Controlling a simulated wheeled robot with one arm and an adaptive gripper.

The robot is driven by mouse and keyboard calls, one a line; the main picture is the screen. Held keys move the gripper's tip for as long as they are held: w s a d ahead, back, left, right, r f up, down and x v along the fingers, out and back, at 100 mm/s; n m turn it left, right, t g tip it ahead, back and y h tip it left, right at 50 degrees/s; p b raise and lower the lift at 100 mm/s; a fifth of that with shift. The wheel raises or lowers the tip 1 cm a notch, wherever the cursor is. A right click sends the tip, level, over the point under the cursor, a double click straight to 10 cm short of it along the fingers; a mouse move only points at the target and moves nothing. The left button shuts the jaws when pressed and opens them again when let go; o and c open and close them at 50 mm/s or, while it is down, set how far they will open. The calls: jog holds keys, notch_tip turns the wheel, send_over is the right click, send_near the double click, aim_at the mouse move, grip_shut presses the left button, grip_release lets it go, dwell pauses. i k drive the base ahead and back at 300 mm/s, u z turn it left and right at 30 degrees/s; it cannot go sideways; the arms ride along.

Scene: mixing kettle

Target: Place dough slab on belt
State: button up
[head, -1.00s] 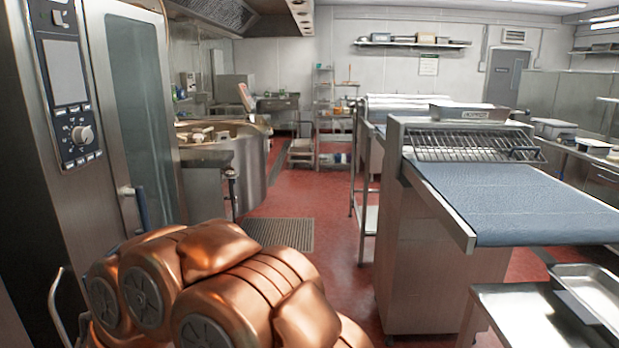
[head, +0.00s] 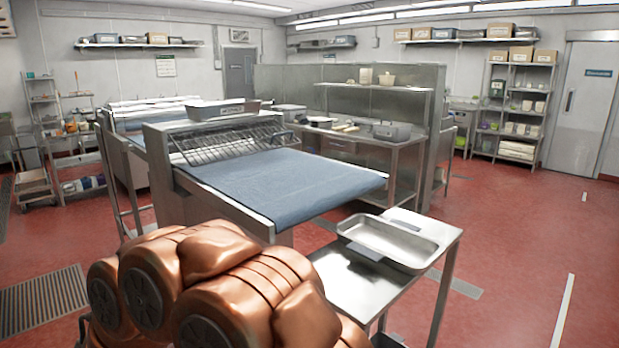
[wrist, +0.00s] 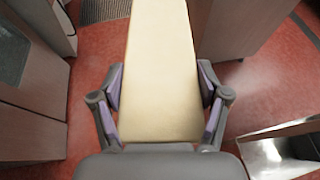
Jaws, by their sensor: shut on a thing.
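A pale yellow dough slab (wrist: 162,75) fills the middle of the wrist view, long and flat. My gripper (wrist: 162,98) is shut on it, with one finger along each side edge of the slab. The slab's far end runs out of the top of the wrist view. The blue belt (head: 285,183) lies on the metal sheeter machine in the middle of the head view. The slab and my gripper do not show in the head view. My copper-coloured arm covers the lower left there.
A steel table (head: 352,283) with a shallow metal tray (head: 388,243) stands right of the belt's near end. A wire grid (head: 232,144) lies at the belt's far end. Red floor (head: 510,240) is open to the right. A floor grate (head: 42,302) lies at the left.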

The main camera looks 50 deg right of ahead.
aim_at(298, 172)
jog(key=z, duration=0.2)
jog(key=i, duration=1)
jog(key=z, duration=0.6)
